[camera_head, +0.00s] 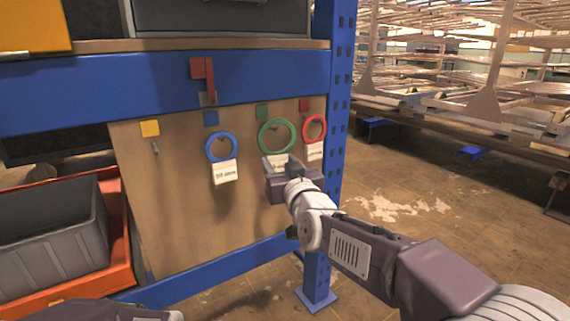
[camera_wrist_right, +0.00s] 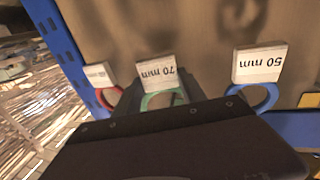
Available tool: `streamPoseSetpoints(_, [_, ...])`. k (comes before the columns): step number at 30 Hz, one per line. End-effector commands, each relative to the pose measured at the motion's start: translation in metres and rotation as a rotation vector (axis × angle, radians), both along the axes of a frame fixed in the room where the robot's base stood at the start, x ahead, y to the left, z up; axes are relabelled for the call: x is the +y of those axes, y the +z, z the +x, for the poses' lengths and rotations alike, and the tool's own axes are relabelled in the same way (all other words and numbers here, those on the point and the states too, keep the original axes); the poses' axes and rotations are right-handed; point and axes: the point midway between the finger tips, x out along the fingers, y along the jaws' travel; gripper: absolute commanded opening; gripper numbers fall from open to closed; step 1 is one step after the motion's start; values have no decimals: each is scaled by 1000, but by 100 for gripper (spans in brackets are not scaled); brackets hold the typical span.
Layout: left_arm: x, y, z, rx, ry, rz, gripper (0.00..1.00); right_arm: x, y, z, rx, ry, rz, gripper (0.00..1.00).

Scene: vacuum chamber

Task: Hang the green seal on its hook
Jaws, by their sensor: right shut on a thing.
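The green seal (camera_head: 262,137) is a ring with a white tag, in front of the wooden board below a green square marker (camera_head: 262,111). My right gripper (camera_head: 279,163) is shut on the green seal at its tag. In the right wrist view the tag (camera_wrist_right: 156,72) reads 70 mm and part of the green ring (camera_wrist_right: 150,103) shows between the fingers. The hook behind the ring is hard to make out, and I cannot tell whether the ring is around it. My left gripper is not clearly seen; only a part of my arm shows at the bottom left.
A blue seal (camera_head: 208,149) tagged 50 mm hangs to the left and a red seal (camera_head: 323,127) close to the right. A bare hook (camera_head: 155,148) is below the yellow marker (camera_head: 150,128). A blue post (camera_head: 333,150) edges the board; a grey bin (camera_head: 50,240) stands left.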

Motion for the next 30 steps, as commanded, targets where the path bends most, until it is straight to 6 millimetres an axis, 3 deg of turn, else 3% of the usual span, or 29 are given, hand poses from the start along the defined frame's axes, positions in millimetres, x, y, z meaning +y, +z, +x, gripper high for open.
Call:
streamPoseSetpoints(9, [0,2,0,0,0,0,36,9,-8,14,1,1,1,9])
streamPoseSetpoints(30, [0,1,0,0,0,0,36,9,-10,16,0,0,1,9])
